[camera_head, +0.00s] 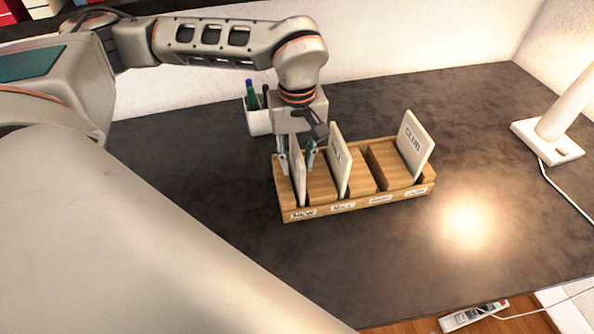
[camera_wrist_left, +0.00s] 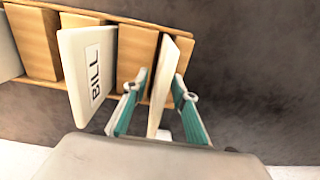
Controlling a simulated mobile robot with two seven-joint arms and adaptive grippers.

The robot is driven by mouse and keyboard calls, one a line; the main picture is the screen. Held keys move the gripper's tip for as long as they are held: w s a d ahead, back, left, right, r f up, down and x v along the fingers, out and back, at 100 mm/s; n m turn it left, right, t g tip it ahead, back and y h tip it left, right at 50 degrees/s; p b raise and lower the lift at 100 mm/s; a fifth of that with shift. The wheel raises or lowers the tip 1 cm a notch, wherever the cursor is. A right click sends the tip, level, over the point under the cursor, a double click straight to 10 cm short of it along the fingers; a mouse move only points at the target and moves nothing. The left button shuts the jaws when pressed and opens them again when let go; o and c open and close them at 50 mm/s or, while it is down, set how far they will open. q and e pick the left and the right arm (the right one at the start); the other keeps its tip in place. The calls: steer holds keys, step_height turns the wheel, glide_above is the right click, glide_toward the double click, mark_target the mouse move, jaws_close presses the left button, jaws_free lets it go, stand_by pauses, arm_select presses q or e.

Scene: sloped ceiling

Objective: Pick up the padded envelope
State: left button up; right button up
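A cream, thick flat piece (camera_head: 299,178) stands upright in the leftmost compartment of a wooden sorter (camera_head: 352,206). It looks like the padded envelope, though its face is seen nearly edge-on. My left gripper (camera_head: 298,153) points down over this compartment, its two fingers open on either side of the piece. The left wrist view shows the piece (camera_wrist_left: 168,75) between the teal-padded fingers (camera_wrist_left: 160,84), with a gap on the left side; contact on the right side is unclear. My right gripper is not in view.
The sorter also holds a card marked like "BILL" (camera_head: 340,162) close right of the gripper, and a "CLUB" card (camera_head: 413,146) at the right end. A white pen cup (camera_head: 258,121) stands behind. A lamp base (camera_head: 547,141) is far right. The dark desk (camera_head: 200,200) is otherwise clear.

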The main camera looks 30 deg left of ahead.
arm_select(q)
jaws_close()
steer(key=shift+r, duration=0.1)
step_height(320, 180, up, 20)
steer(key=p, duration=0.1)
stand_by(0.5)
